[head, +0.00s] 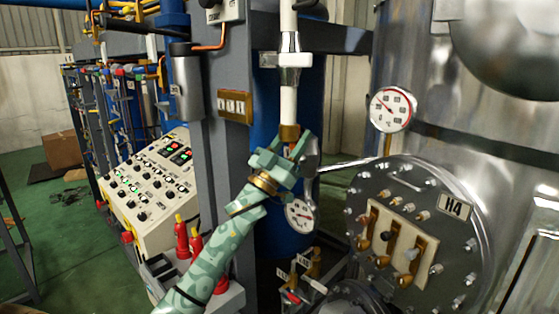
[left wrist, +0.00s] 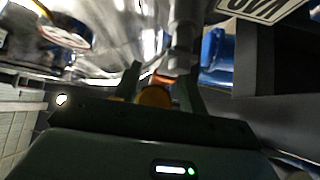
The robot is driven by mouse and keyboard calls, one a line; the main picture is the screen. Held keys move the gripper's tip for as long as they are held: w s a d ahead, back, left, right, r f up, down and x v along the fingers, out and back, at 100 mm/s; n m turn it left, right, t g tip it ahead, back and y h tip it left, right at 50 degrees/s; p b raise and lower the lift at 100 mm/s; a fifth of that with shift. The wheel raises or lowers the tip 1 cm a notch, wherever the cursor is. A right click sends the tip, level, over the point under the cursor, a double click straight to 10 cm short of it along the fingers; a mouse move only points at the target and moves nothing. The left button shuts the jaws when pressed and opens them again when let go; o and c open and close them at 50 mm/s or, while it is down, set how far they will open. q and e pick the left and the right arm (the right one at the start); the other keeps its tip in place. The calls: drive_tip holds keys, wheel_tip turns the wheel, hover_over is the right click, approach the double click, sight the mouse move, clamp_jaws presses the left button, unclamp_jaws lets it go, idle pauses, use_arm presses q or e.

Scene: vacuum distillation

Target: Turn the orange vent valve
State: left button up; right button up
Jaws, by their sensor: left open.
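The orange vent valve appears as an orange-brown piece (head: 289,132) at the lower end of a white vertical pipe in the head view. In the left wrist view, a rounded orange part (left wrist: 154,95) shows between the two fingers, close to the palm. My left gripper (head: 293,150) is at the valve, with its fingers open on either side of the orange part (left wrist: 160,82). Whether the fingers touch it cannot be told. The gripper and arm hide the valve's lower side in the head view. My right gripper is not in view.
A metal lever or pipe (head: 345,164) runs right from beside my gripper. The steel vessel's round flange (head: 440,205) and a dial gauge (head: 391,109) stand to the right. A control panel (head: 150,185) and red bottles (head: 182,240) are to the left. A grey post (head: 225,165) stands close by.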

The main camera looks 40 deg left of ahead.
use_arm(q)
drive_tip(key=b+v, duration=0.6)
drive_tip(key=v, duration=0.9)
drive_tip(key=shift+s+f, duration=0.25)
drive_tip(key=shift+a, duration=0.15)
